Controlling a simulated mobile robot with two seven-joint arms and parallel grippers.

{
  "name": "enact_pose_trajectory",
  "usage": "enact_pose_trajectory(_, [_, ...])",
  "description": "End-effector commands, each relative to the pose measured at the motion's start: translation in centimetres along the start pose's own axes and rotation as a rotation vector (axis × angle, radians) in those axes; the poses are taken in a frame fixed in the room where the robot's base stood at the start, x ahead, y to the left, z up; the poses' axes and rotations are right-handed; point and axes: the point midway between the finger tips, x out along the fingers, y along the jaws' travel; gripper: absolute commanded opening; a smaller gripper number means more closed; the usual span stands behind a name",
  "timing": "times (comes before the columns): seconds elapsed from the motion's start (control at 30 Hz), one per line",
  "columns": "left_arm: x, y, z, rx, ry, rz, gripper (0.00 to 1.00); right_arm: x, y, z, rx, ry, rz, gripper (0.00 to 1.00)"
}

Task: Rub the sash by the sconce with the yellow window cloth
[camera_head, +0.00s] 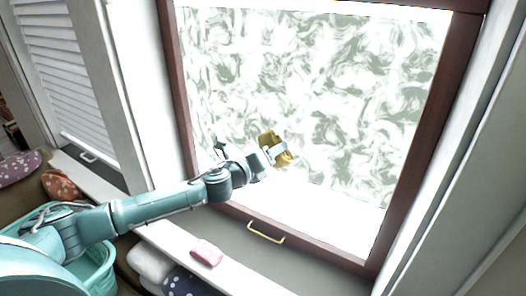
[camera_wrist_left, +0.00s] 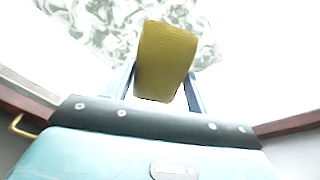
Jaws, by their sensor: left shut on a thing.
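The sash (camera_head: 182,95) is a dark red-brown frame around a large pane with a green-grey swirled pattern. A brass handle (camera_head: 266,232) sits on its lower rail. My left gripper (camera_head: 279,150) is shut on the yellow window cloth (camera_head: 268,138) in front of the lower middle of the pane. In the left wrist view the yellow cloth (camera_wrist_left: 165,60) stands between the two fingers, with the patterned pane behind it. I cannot tell whether the cloth touches the glass. The lower part of the pane looks plain white. The sconce and my right gripper are not in view.
A pink block-like item (camera_head: 206,252) lies on the sill below the sash. A white shuttered window (camera_head: 70,70) is at the left. White wall edges flank the sash.

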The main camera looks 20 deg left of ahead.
Motion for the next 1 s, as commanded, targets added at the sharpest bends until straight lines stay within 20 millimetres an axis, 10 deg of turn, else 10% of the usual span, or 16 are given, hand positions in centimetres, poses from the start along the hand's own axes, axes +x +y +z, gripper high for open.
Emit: enact_pose_trajectory(1.0, [0.6,-4.6,-3.9,-0.002,0.002,-0.003,0.38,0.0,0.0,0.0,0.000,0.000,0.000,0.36])
